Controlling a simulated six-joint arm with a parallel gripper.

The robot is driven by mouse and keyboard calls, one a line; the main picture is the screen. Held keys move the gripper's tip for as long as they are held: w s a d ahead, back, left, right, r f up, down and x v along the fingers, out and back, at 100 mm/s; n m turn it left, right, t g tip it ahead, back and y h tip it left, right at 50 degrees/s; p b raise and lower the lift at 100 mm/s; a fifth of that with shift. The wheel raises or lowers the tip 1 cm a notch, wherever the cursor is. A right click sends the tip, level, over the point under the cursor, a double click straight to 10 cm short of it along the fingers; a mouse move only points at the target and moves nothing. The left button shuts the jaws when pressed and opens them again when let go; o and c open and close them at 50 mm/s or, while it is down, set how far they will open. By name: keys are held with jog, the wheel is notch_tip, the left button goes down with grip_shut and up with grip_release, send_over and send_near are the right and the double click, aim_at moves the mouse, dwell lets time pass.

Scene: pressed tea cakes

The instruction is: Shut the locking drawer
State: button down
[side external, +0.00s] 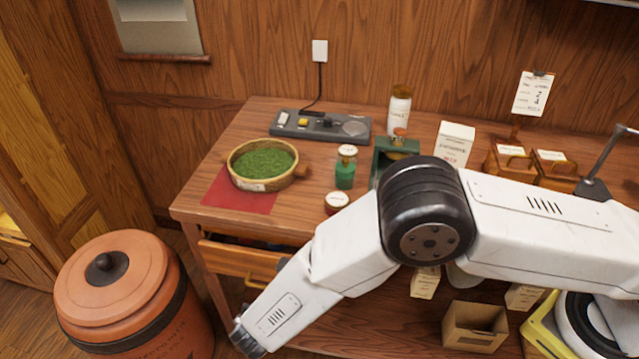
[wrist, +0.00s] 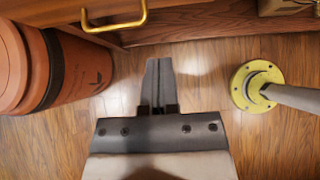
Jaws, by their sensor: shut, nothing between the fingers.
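The drawer (side external: 240,259) is under the left part of the table and stands partly pulled out, with dark and coloured contents showing in the gap behind its front. Its brass handle shows at the top of the wrist view (wrist: 115,22). My gripper (wrist: 158,62) is shut and empty in the wrist view, over the floor, just below and right of the handle and apart from it as far as I can tell. In the side view my arm hides the right end of the drawer, and the fingers are not visible there. I cannot make out a lock.
A terracotta bin (side external: 135,290) with a lid stands on the floor left of the drawer. The table (side external: 235,150) holds a bowl of green tea (side external: 263,163) on a red cloth (side external: 225,192). A cardboard box (side external: 474,327) sits low at right. Floor below the gripper is clear.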

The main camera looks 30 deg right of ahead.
jog(key=shift+v, duration=1)
jog(key=shift+f, duration=0.1)
jog(key=f+t+h, duration=0.1)
jog(key=s+a+f+t+h, duration=0.1)
jog(key=shift+s+f, duration=0.25)
jog(key=shift+s, duration=0.1)
jog(key=r+x, duration=0.1)
jog(key=x, duration=1.2)
jog(key=shift+w+d+r, duration=0.3)
jog(key=shift+w+d, duration=0.2)
jog(key=shift+w, duration=0.05)
